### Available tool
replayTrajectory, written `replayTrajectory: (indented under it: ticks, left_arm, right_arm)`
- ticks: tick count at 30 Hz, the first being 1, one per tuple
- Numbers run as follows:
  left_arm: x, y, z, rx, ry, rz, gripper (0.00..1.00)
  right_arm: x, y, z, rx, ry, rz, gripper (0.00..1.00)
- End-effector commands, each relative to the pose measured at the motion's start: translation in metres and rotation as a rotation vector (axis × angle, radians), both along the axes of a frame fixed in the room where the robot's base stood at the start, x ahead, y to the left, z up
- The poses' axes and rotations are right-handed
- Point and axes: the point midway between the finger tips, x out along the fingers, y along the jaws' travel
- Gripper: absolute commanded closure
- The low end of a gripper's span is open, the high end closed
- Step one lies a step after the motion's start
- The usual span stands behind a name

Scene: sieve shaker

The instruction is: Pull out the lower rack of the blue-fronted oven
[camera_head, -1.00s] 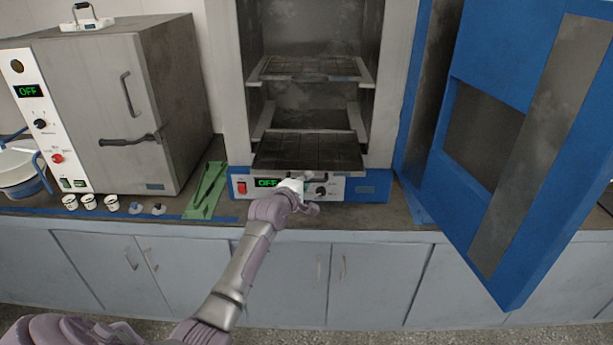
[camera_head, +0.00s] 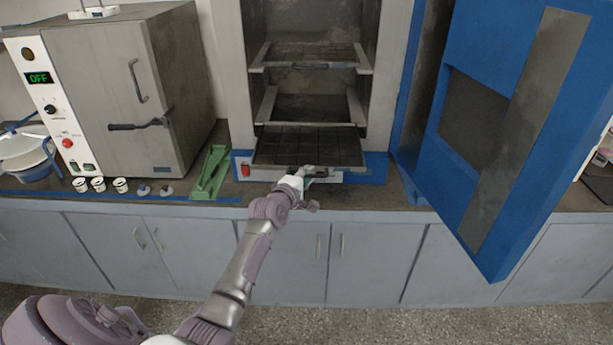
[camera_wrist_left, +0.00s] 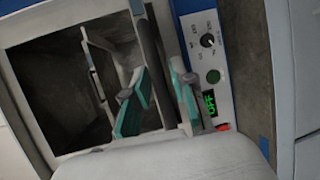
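The blue-fronted oven (camera_head: 238,75) stands open, its blue door (camera_head: 497,50) swung out to the right. Its lower rack (camera_head: 305,148), a dark grid, sticks out of the chamber over the control panel (camera_head: 330,177). My left gripper (camera_head: 303,174) is at the middle of the rack's front edge. In the left wrist view, the teal fingers (camera_wrist_left: 160,105) lie on either side of the dark front bar (camera_wrist_left: 152,60) and appear shut on it. The upper rack (camera_head: 312,55) sits inside the chamber. My right gripper is not in view.
A grey oven (camera_head: 125,95) stands on the bench to the left, shut. Several small white cups (camera_head: 98,184) and a green tray (camera_head: 210,175) lie near the bench's front edge. Cabinets (camera_head: 375,262) line the front below. The space before the rack is free except for my arm.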

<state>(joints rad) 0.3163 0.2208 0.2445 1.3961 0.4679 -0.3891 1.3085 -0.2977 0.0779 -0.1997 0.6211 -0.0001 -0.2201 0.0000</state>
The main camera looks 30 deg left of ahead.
Motion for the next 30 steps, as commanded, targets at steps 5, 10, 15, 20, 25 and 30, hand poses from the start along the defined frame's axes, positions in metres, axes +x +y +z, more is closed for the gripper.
replayTrajectory:
  ticks: [5,10,15,20,25,30]
  left_arm:
    - [0.0,0.0,0.0,0.0,0.0,0.0,0.62]
    - [0.0,0.0,0.0,0.0,0.0,0.0,0.62]
    - [-0.013,-0.003,0.002,-0.001,0.001,-0.002,0.62]
    - [-0.041,-0.007,0.006,-0.001,0.0,-0.001,0.62]
    - [-0.076,-0.012,0.012,-0.001,0.002,0.0,0.62]
    - [-0.103,-0.016,0.018,0.0,0.001,0.0,0.62]
  right_arm:
    - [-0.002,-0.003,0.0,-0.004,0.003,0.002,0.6]
    - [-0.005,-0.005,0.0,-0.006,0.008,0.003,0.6]
    - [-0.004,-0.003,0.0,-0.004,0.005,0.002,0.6]
    - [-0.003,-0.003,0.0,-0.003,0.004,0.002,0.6]
    - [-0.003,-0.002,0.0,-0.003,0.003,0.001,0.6]
    - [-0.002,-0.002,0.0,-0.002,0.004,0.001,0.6]
